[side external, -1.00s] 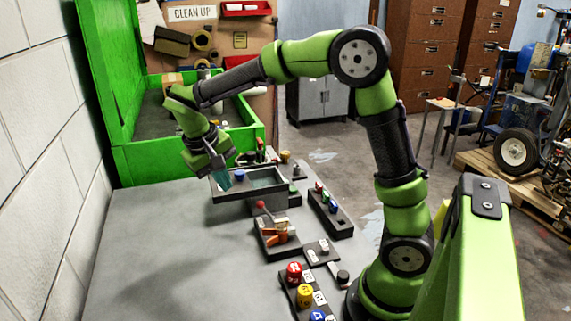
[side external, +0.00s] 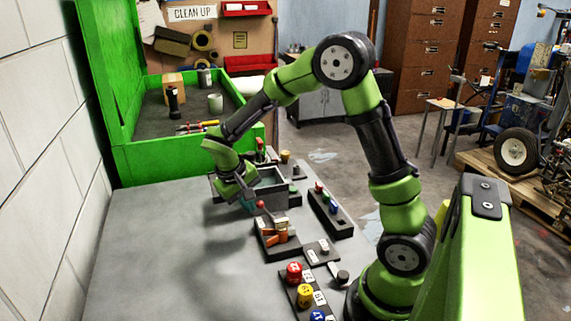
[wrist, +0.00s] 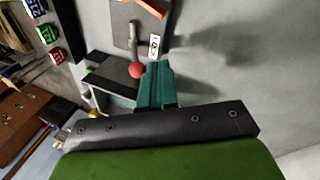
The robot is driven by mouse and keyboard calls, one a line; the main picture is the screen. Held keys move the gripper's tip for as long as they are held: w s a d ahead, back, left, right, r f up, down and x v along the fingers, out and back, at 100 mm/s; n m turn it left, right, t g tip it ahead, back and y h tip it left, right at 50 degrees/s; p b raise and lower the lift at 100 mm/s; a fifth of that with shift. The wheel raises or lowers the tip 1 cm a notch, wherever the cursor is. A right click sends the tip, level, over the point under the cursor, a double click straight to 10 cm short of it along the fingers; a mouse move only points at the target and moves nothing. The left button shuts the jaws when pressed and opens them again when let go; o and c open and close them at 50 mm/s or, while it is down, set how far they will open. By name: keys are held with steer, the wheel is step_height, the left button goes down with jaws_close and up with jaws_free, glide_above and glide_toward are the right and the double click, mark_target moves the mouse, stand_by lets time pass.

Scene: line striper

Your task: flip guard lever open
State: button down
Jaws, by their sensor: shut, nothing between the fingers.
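A lever with a red ball knob (side external: 260,204) stands on a dark panel (side external: 263,247) in the middle of the bench. Orange pieces (side external: 280,232) sit on the same panel. In the wrist view the red knob (wrist: 137,70) is just left of my fingertips, with its grey stem (wrist: 132,38) beyond it and a white label (wrist: 154,46) beside it. I cannot tell whether the knob touches a finger. My gripper (side external: 249,206) is low beside the knob, pointing down; its teal fingers (wrist: 159,67) are together and empty.
A grey open-topped box (side external: 270,183) stands right behind my gripper. A block with coloured buttons (side external: 330,212) is to the right, and red, yellow and blue knobs (side external: 294,272) are nearer. A green bin (side external: 185,160) is behind. The left bench (side external: 150,250) is clear.

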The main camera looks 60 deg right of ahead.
steer(key=shift+s+d, duration=0.1)
steer(key=shift+d, duration=0.35)
steer(key=shift+s+r, duration=0.1)
steer(key=shift+s+d+r+t, duration=0.1)
steer(key=shift+s+d+t, duration=0.1)
steer(key=shift+t, duration=0.1)
